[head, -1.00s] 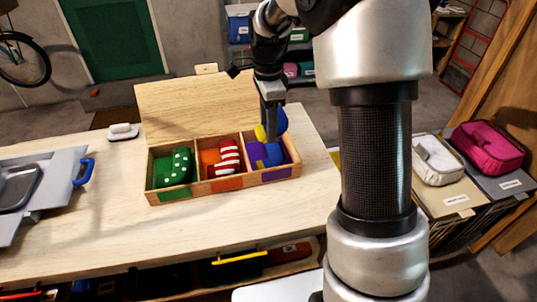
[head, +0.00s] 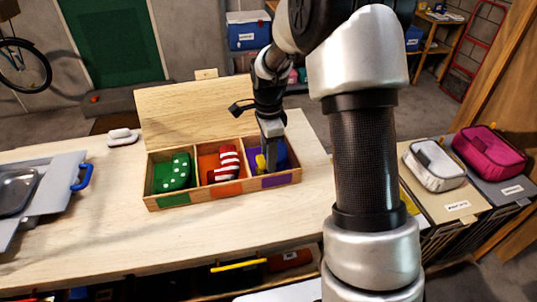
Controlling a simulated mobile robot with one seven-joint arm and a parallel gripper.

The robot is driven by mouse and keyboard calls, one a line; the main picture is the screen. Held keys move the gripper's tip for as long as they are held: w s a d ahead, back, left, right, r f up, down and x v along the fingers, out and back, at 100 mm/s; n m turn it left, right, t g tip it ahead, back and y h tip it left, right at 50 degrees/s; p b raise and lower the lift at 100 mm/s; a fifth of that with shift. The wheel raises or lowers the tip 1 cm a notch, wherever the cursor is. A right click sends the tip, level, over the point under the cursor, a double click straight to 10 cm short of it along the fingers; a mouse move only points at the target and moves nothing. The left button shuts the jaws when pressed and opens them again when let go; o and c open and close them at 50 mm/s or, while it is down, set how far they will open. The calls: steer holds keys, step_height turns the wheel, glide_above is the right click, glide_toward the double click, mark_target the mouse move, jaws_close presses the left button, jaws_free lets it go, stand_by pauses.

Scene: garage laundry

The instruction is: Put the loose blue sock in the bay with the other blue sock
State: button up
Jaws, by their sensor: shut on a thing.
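A wooden box (head: 152,199) with three bays stands on the bench. My gripper (head: 271,160) points down into its right bay, the one with the purple front tag (head: 276,181). It is shut on the loose blue sock (head: 260,162), whose yellow patch shows left of the fingers. Blue cloth (head: 282,157) shows right of the fingers inside the bay. The other blue sock is mostly hidden there, and I cannot tell the two socks apart or whether they touch.
The left bay holds a green dotted sock (head: 174,172). The middle bay holds a red-and-white striped sock (head: 229,162). The box's raised wooden lid (head: 190,113) stands behind. A white brush-like object (head: 122,137) lies left of it. The bench front (head: 200,235) is clear.

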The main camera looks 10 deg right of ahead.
steer(key=shift+f, duration=0.55)
steer(key=o, duration=1)
steer(key=shift+r, duration=0.1)
